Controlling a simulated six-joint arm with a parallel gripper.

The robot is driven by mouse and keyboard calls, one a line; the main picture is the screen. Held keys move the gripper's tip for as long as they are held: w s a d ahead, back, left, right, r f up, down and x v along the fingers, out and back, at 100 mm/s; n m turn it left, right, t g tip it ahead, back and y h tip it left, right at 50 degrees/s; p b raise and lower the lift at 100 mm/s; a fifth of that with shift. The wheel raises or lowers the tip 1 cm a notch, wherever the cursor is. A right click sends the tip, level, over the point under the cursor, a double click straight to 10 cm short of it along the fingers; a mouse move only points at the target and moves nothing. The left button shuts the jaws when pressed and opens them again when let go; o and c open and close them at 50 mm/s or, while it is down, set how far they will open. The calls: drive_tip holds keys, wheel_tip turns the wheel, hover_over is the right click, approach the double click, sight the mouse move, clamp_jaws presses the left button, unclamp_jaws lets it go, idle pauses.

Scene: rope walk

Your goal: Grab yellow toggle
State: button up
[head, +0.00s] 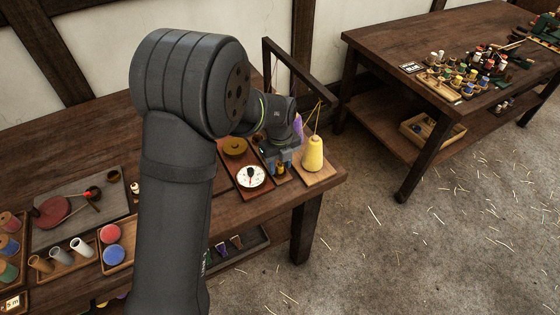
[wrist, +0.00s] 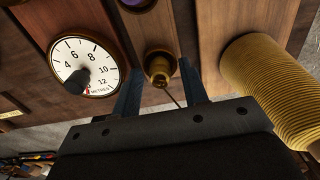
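The yellow toggle (wrist: 160,68) looks small and brass-yellow in the wrist view. It stands on a narrow wooden strip between the dial and the yellow cone of thread. In the head view it is a small yellow spot (head: 281,170), partly covered by my gripper (head: 280,163). My gripper (wrist: 160,72) is open, with one dark blue-grey finger on each side of the toggle. A narrow gap seems to show on both sides. A thin dark line runs from the toggle's lower end toward the gripper body.
A white dial marked in metres (wrist: 84,67) sits close left of the fingers. A tall yellow thread cone (wrist: 275,85) stands close on the right. A dark wooden frame (head: 300,65) rises behind. Spools and a grey board (head: 75,215) lie left on the bench.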

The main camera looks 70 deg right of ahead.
drive_tip(key=c, duration=0.7)
drive_tip(key=shift+r, duration=0.1)
drive_tip(key=shift+r, duration=3.9)
